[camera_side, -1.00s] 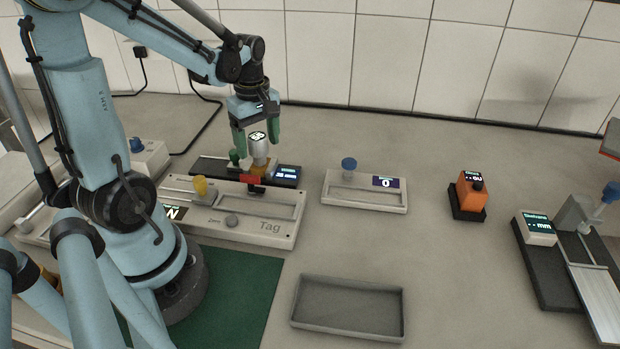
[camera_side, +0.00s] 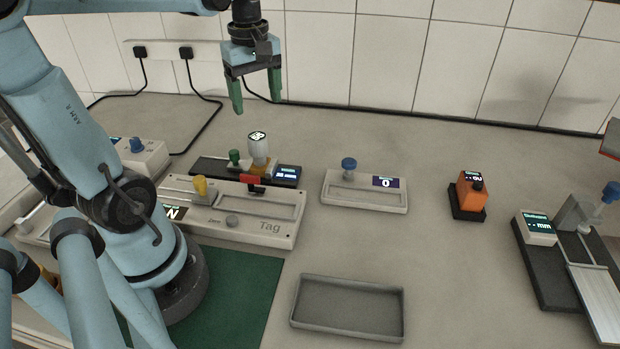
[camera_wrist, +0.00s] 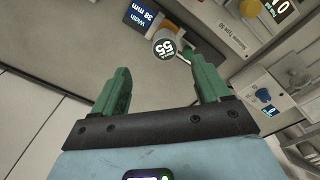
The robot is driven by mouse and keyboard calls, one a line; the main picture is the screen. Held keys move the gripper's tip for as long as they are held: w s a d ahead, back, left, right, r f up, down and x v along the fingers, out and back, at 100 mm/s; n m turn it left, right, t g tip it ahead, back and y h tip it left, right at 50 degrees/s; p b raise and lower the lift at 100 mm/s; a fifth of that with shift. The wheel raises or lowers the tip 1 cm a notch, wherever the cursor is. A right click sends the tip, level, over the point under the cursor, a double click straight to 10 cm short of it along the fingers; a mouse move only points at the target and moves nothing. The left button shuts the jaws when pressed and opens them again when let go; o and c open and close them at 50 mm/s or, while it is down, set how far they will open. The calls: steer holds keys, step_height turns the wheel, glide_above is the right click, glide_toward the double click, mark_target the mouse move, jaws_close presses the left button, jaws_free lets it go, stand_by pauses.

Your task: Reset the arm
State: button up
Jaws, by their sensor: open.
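My gripper (camera_side: 256,104) has green fingers, held apart with nothing between them. In the side view it hangs in the air above and behind a white cylinder with a round display on top (camera_side: 258,146).
A pale box with a blue knob (camera_side: 362,190), an orange device (camera_side: 469,193) and a measuring rail (camera_side: 560,262) stand to the right. An empty grey tray (camera_side: 347,330) lies in front. The tiled wall (camera_side: 400,60) is close behind my gripper.

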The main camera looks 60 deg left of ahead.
steer(key=d+f+m+t, duration=0.4)
steer(key=d+m+t, duration=0.2)
steer(key=d+m, duration=0.9)
steer(key=w+m, duration=0.1)
steer(key=m, duration=0.2)
steer(key=shift+d+t, duration=0.15)
steer(key=shift+t, duration=0.25)
steer(key=o, duration=0.4)
steer(key=shift+a+r, duration=0.2)
steer(key=shift+c, duration=0.2)
steer(key=shift+o, duration=0.6)
steer(key=w+a+r+m+g, duration=0.1)
steer(key=a+r+m+g, duration=0.2)
steer(key=a+r, duration=0.4)
steer(key=shift+a+m+g+y, duration=0.3)
steer(key=shift+a+m+g, duration=0.1)
steer(key=shift+a+m, duration=0.15)
steer(key=s+a+r+m+g+h, duration=0.1)
steer(key=s+a+r+m+g, duration=0.15)
steer(key=a+r+m, duration=0.4)
step_height(320, 180, down, 10)
steer(key=a+n, duration=0.1)
steer(key=shift+w+n+g, duration=0.15)
steer(key=shift+n+g, duration=0.15)
steer(key=shift+g, duration=0.15)
steer(key=shift+a+r, duration=0.1)
steer(key=shift+r, duration=0.15)
